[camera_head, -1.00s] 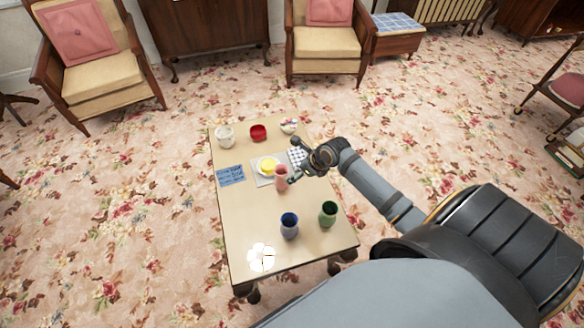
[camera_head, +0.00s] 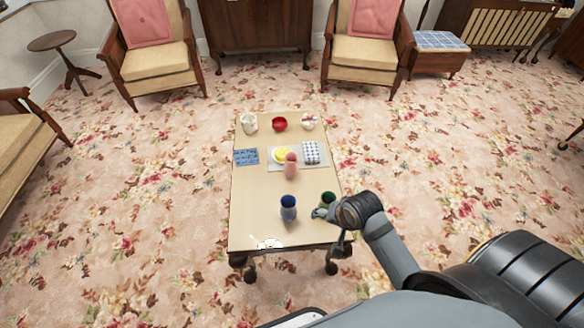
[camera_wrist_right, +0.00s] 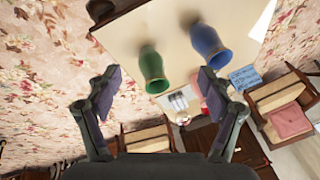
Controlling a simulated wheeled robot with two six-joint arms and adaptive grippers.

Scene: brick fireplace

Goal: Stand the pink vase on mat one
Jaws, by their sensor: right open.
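The pink vase (camera_head: 291,165) stands upright on the table, at or over the front edge of a grey mat (camera_head: 272,164); I cannot tell which. A white flower-shaped piece (camera_head: 267,243) lies at the table's front edge. No label shows which is mat one. My right gripper (camera_head: 325,212) is at the table's front right, by the green vase (camera_head: 328,196), which it partly hides. In the right wrist view my right gripper (camera_wrist_right: 157,88) is open, with the green vase (camera_wrist_right: 153,70) beyond its fingers. My left gripper is out of view.
A blue vase (camera_head: 289,208) stands left of the green one. A blue written card (camera_head: 246,156) lies left. A white jar, red bowl (camera_head: 279,124) and patterned pot line the back.

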